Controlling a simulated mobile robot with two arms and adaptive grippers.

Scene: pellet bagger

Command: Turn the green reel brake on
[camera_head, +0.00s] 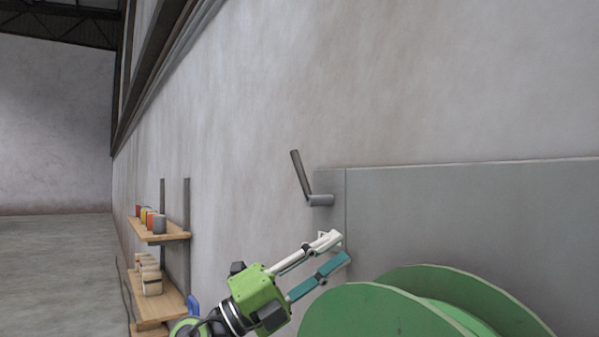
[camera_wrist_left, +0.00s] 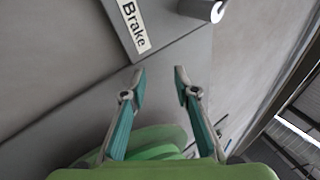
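The brake lever has a dark handle (camera_head: 300,174) pointing up and slightly left from a grey pivot (camera_head: 320,200) at the left edge of a grey panel. A grey cylinder, apparently part of the lever, shows at the top of the left wrist view (camera_wrist_left: 203,9). A "Brake" label (camera_wrist_left: 132,25) is beside it. The green reel (camera_head: 385,311) fills the lower right of the head view. My left gripper (camera_head: 333,252) is below the lever, apart from it and close above the reel. Its fingers are spread and empty in the left wrist view (camera_wrist_left: 160,75). My right gripper is out of view.
The grey panel (camera_head: 460,205) stands against the pale wall behind the reel. Wooden shelves (camera_head: 170,238) with several cans and jars are on the wall at left. Open floor (camera_head: 60,260) lies farther left. The space around the lever handle looks clear.

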